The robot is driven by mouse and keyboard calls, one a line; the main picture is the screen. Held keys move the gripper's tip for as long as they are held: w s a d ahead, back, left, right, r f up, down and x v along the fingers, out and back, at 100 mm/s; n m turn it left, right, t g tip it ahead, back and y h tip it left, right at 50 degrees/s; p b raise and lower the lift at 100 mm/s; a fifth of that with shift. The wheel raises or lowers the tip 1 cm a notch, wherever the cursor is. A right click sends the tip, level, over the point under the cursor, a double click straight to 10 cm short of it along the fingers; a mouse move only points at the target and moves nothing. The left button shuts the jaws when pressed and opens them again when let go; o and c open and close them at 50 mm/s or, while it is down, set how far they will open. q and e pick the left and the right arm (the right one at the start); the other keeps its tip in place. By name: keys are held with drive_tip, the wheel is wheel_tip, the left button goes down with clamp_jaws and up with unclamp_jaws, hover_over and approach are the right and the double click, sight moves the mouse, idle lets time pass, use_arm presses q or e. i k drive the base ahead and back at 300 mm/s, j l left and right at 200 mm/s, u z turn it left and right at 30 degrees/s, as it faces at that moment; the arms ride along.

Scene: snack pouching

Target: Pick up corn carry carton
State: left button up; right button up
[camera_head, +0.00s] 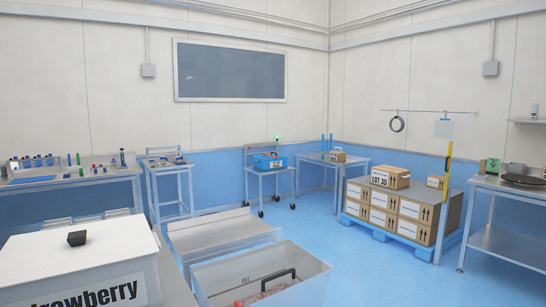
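No carton that I can read as corn shows in the head view. Several brown cartons with white labels (380,214) are stacked on a blue pallet (357,228) at the right. One carton marked "LOT 35" (390,178) lies on top of the stack. A small brown carton (337,156) stands on the far table near the corner; its label is too small to read. An open grey bin (225,287) at the lower middle holds something with a black handle (279,278); most of it is hidden. Neither of my grippers is in view.
A white box labelled "strawberry" (80,262) with a black knob fills the lower left. A grey tray-like surface (222,229) lies behind the bin. A blue toolbox (269,161) sits on a wheeled cart. A steel table (510,241) stands at right. Blue floor (325,250) is clear before the pallet.

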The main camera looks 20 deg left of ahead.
sight(336, 156)
drive_tip(key=u, duration=0.3)
drive_tip(key=i+z, duration=0.25)
drive_tip(key=i, duration=0.25)
drive_tip(key=i+z, duration=0.25)
drive_tip(key=i, duration=0.2)
drive_tip(key=i+z, duration=0.3)
drive_tip(key=i, duration=0.2)
drive_tip(key=i+j+z, duration=0.25)
drive_tip(key=i, duration=0.2)
drive_tip(key=i+l, duration=0.15)
drive_tip(key=i, duration=0.75)
drive_tip(key=i+l, duration=0.15)
drive_tip(key=i, duration=0.75)
drive_tip(key=i+j+u, duration=0.25)
drive_tip(key=i+u, duration=0.15)
drive_tip(key=i+j+u, duration=0.1)
drive_tip(key=i+u, duration=0.25)
drive_tip(key=i, duration=0.3)
drive_tip(key=i+u, duration=0.4)
drive_tip(key=i, duration=0.15)
drive_tip(key=i+l+u, duration=0.35)
drive_tip(key=i, duration=0.15)
drive_tip(key=i+u, duration=0.2)
drive_tip(key=i, duration=3.15)
drive_tip(key=i+j+z, duration=0.1)
drive_tip(key=i, duration=0.6)
drive_tip(key=i+j, duration=0.1)
drive_tip(key=i, duration=0.55)
drive_tip(key=i+z, duration=0.1)
drive_tip(key=i, duration=0.55)
